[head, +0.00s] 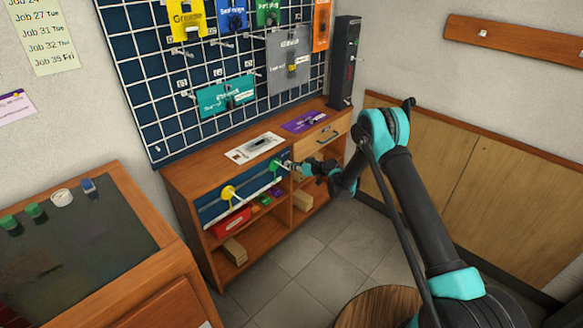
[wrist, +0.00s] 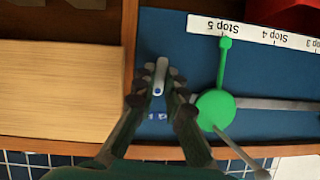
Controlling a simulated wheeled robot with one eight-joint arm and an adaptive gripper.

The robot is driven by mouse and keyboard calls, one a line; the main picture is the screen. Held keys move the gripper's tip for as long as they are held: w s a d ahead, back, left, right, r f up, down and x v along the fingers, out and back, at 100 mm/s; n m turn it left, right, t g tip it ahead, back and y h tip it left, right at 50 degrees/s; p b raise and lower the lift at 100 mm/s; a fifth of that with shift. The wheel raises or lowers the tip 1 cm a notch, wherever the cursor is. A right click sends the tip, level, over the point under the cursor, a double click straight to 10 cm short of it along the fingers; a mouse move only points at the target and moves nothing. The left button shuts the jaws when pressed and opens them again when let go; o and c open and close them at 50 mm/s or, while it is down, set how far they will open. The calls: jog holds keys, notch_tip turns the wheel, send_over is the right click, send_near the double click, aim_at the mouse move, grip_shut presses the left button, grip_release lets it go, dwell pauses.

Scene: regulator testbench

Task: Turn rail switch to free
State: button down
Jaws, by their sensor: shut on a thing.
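The rail switch (wrist: 159,78) is a small pale grey lever on the blue panel (wrist: 270,70) in the wrist view. My gripper (wrist: 160,82) is shut on it, with one dark finger on each side. Part of a label below it is covered by my fingers, so I cannot read the switch's setting. In the head view my gripper (head: 288,166) is at the right end of the blue panel (head: 250,188), and the switch is too small to tell there.
A green round knob (wrist: 215,110) on the rail is close beside my right finger, its pointer at the Stop 5 mark. A yellow knob (head: 228,192) is farther left on the panel. A drawer (head: 322,138) is above right.

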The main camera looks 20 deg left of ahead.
jog(key=shift+w+d+f+m+g+y, duration=0.1)
jog(key=shift+m+g+y, duration=0.55)
jog(key=shift+m, duration=0.65)
jog(key=shift+w+f+m+g+y, duration=0.1)
jog(key=shift+m+g+y, duration=0.25)
jog(key=shift+m+g, duration=0.75)
jog(key=shift+m+t, duration=0.25)
jog(key=shift+m, duration=0.05)
jog(key=c, duration=1.6)
grip_release()
jog(key=shift+d+r, duration=0.1)
jog(key=v, duration=1.2)
